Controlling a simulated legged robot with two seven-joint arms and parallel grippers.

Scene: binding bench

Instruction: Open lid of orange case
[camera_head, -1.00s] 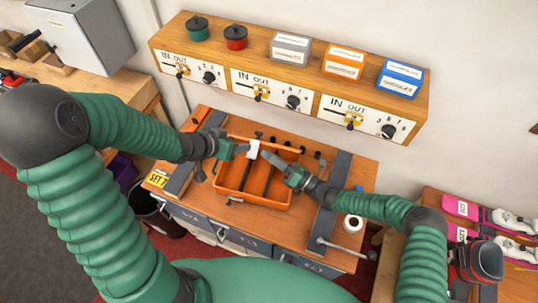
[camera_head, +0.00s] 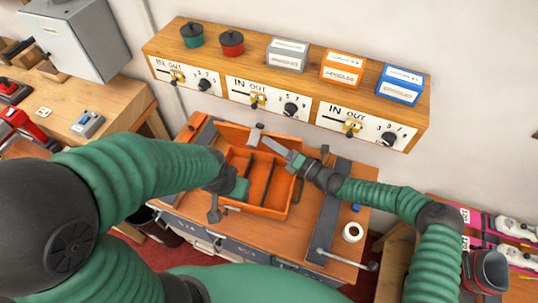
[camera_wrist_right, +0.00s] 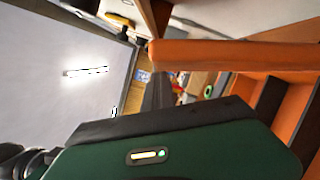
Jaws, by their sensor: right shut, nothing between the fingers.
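The orange case (camera_head: 278,209) sits on the middle of the bench. Its inside shows, with compartments and thin dividers. An orange panel (camera_head: 234,133), seemingly the lid, stands raised along the back edge. My right gripper (camera_head: 266,142) is shut and empty, reaching in from the right over the back of the case by the raised panel. In the right wrist view, an orange edge (camera_wrist_right: 230,55) runs close above the gripper body, with orange compartments at right. My left gripper (camera_head: 238,188) is at the case's left side; its fingers are too unclear to read and it hides part of the case.
A wooden shelf (camera_head: 190,88) with levers and dials is on the wall behind, carrying two pots and several small boxes. A dark grey strip (camera_head: 328,222) and a white roll (camera_head: 352,232) lie right of the case. Another workbench (camera_head: 115,112) is at left.

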